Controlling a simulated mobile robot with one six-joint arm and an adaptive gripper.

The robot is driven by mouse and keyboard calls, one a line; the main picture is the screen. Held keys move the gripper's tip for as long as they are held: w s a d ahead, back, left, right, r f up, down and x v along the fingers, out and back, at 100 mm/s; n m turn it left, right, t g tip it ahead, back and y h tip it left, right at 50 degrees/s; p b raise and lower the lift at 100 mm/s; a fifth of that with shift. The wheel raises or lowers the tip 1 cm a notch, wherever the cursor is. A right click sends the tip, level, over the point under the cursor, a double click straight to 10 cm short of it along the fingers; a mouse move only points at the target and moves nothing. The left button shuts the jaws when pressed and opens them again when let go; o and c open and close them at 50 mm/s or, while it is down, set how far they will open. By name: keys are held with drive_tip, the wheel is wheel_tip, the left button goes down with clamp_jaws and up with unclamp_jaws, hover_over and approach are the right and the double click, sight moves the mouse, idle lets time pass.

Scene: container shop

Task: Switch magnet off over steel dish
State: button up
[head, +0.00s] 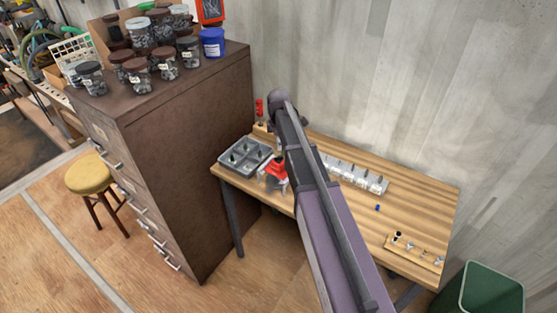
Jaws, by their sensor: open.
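My arm reaches up from the bottom of the head view and crosses the workbench. I cannot clearly pick out the steel dish. A grey tray with several compartments (261,166) lies at the bench's left end, and some compartments hold dark contents.
The wooden bench (345,205) also bears a row of clear bins (354,176), a small blue item (377,208) and a wooden strip with small parts (414,250). A tall brown cabinet (190,140) stands left. A green bin (490,290) is at lower right.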

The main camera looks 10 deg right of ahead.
sight(279, 158)
drive_tip(key=shift+f+b, duration=2.85)
drive_tip(key=shift+f, duration=0.3)
clamp_jaws()
